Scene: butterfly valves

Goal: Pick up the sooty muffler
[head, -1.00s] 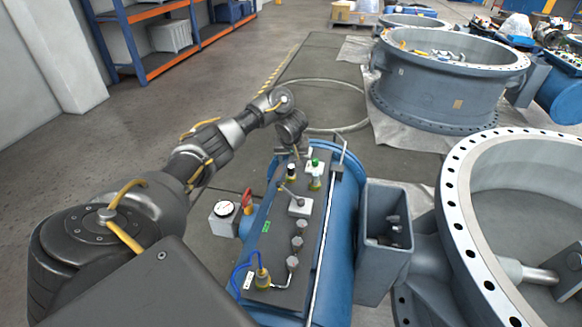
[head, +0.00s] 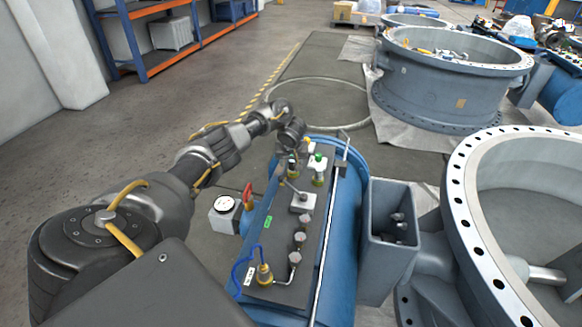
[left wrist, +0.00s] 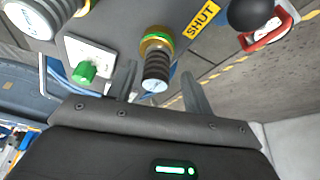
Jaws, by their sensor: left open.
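The sooty muffler (left wrist: 156,70) shows in the left wrist view as a dark ribbed cylinder with a brass collar and a paler end. It sticks out from the dark panel on the blue actuator. In the head view it is a small dark, yellow-collared fitting (head: 292,170) at the panel's far end, partly hidden by my gripper. My left gripper (left wrist: 160,83) is open, with one finger on each side of the muffler's free end in the picture; contact cannot be told. In the head view the left gripper (head: 296,150) is just above the panel's far end.
A green knob (left wrist: 84,71) on a white plate is close beside the muffler. Several fittings and a blue hose (head: 240,270) are on the panel. A large flanged valve ring (head: 455,190) stands at right.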

